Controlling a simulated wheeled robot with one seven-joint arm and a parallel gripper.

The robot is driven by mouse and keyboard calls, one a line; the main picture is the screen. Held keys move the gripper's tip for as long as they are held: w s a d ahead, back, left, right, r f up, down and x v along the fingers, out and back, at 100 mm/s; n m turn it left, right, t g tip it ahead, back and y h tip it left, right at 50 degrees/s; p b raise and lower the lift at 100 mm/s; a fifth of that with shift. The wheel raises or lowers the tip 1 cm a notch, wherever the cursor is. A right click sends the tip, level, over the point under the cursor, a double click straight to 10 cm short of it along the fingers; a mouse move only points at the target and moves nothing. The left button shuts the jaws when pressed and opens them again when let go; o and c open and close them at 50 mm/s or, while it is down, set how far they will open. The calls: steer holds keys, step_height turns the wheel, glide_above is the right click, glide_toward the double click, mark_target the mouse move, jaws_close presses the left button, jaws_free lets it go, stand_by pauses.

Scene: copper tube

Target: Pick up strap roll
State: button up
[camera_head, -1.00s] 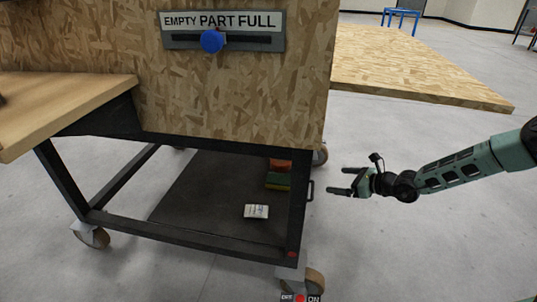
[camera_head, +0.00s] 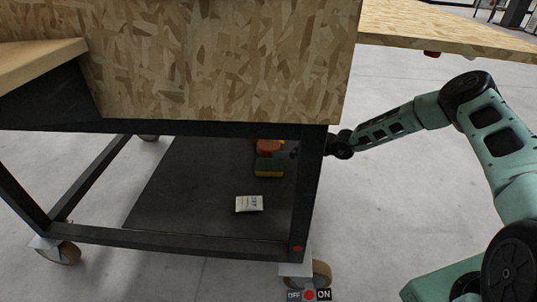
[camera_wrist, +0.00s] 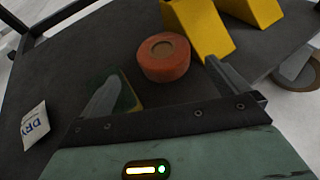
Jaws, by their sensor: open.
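The strap roll is an orange-red roll with a tan centre (camera_wrist: 164,58). It lies on the dark lower shelf (camera_wrist: 75,50) of the cart, and it also shows in the head view (camera_head: 268,146), partly under the cart's panel. My gripper (camera_wrist: 165,88) is open and empty in the wrist view. The roll is ahead of its fingertips, between their lines and apart from them. In the head view my gripper reaches in past the cart's right post, and the post hides part of it.
A green and yellow sponge (camera_head: 269,167) lies in front of the roll, partly behind my left finger in the wrist view. A white packet (camera_head: 249,204) lies nearer the shelf's front. Yellow wedge blocks (camera_wrist: 200,25) stand behind the roll. The black post (camera_head: 308,190) is close to my arm.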

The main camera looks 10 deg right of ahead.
mark_target(272, 145)
steer(key=shift+w+a+f, duration=0.3)
steer(key=shift+w+a, duration=0.15)
steer(key=b+x, duration=0.4)
steer(key=shift+w+f+b, duration=0.1)
steer(key=shift+w+b, duration=0.1)
steer(key=shift+b, duration=0.1)
steer(key=shift+w+a, duration=0.3)
steer(key=shift+w, duration=0.05)
steer(key=shift+a+f, duration=0.1)
steer(key=c, duration=1.1)
